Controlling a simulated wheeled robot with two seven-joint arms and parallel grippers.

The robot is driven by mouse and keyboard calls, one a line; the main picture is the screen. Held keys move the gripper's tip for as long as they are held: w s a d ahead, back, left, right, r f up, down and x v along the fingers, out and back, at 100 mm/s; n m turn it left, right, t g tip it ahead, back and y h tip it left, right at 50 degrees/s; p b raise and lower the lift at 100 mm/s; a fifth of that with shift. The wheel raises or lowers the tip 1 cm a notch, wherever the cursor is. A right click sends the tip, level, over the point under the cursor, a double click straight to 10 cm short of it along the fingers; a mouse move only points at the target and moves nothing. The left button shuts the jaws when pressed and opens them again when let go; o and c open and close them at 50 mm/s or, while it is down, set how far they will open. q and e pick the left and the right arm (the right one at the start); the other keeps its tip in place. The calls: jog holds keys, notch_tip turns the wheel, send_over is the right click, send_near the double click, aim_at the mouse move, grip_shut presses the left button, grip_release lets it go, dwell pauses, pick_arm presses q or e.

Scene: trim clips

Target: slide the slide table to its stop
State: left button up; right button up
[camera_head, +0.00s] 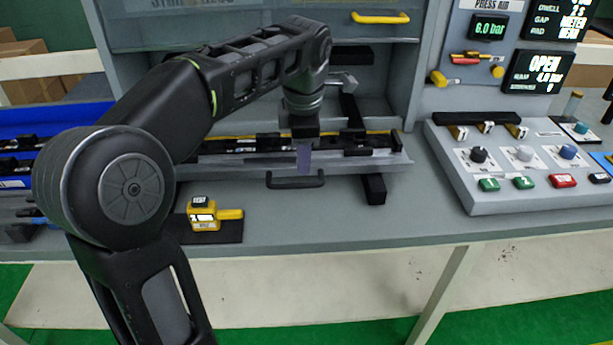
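The slide table (370,163) is a grey tray at the mouth of the press, with a black bar handle (295,183) on its front. Black and yellow parts lie along it. My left arm comes in from the left and reaches over the bench. My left gripper (304,158) points down at the middle of the slide table, just above and behind the handle. A purplish-grey flat piece shows at its tip. I cannot tell whether the fingers are apart or whether they touch the table. My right gripper is not in view.
A yellow device (204,215) sits on a dark pad on the bench in front. A grey control box (520,165) with knobs and buttons stands at the right. Blue bins (50,122) are at the left. The bench front between handle and control box is mostly clear.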

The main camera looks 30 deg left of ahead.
aim_at(303, 183)
pick_arm(q)
jog(key=f, duration=0.5)
jog(key=w+f, duration=0.1)
jog(key=f, duration=0.1)
jog(key=shift+a+f, duration=0.3)
jog(key=shift+a, duration=0.1)
jog(key=shift+c, duration=0.3)
grip_shut()
dwell(0.8)
